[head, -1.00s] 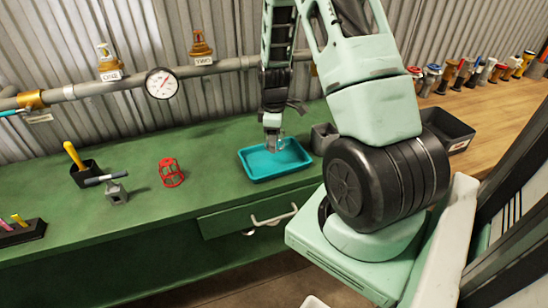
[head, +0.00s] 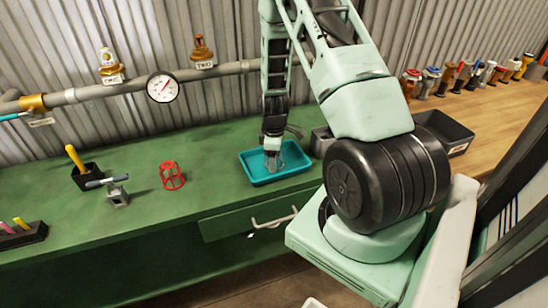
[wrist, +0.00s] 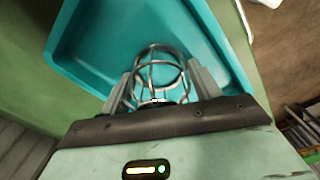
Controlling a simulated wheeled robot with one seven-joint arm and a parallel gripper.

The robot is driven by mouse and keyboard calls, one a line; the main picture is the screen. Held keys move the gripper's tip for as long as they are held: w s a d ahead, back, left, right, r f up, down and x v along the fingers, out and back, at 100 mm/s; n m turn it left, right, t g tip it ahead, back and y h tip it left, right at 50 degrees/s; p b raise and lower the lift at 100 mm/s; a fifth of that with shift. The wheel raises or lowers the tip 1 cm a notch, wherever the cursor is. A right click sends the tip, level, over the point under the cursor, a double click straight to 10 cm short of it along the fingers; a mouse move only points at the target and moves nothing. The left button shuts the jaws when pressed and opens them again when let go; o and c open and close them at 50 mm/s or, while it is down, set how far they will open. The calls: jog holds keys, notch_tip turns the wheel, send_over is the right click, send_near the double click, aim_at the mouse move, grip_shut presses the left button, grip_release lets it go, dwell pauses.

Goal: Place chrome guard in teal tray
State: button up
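The chrome guard (wrist: 160,68) is a small shiny wire cage. In the wrist view it lies between the two fingers of my gripper (wrist: 163,84), which look closed on its sides. The teal tray (head: 251,172) stands on the green bench; it also fills much of the wrist view (wrist: 90,42). In the head view my gripper (head: 272,160) points down into the tray with the guard low inside the rim. Whether the guard touches the tray floor is hard to tell. The gripper body hides the guard's near end.
A red wire guard (head: 171,176) stands on the bench to the left. A grey block with a handle (head: 117,196) and a black holder (head: 86,178) are farther left. A grey box (head: 322,141) is close right of the tray. A pipe with a gauge (head: 161,87) runs behind.

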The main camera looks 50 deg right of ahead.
jog(key=shift+o, duration=1.2)
jog(key=shift+r, duration=0.3)
notch_tip(320, 180, up, 12)
jog(key=shift+f+b, duration=0.1)
jog(key=shift+b, duration=0.65)
jog(key=a+r+y, duration=0.1)
jog(key=a+r, duration=0.3)
jog(key=a, duration=0.8)
jog(key=a+r, duration=0.3)
jog(key=a, duration=0.9)
jog(key=s+a+r, duration=0.2)
jog(key=s+a, duration=0.6)
jog(key=s, duration=0.1)
jog(key=s+a+r+n, duration=0.1)
jog(key=s+a+r, duration=0.1)
jog(key=s+a, duration=0.6)
jog(key=shift+s+a+r, duration=0.2)
jog(key=shift+s+r, duration=0.2)
jog(key=shift+s, duration=0.1)
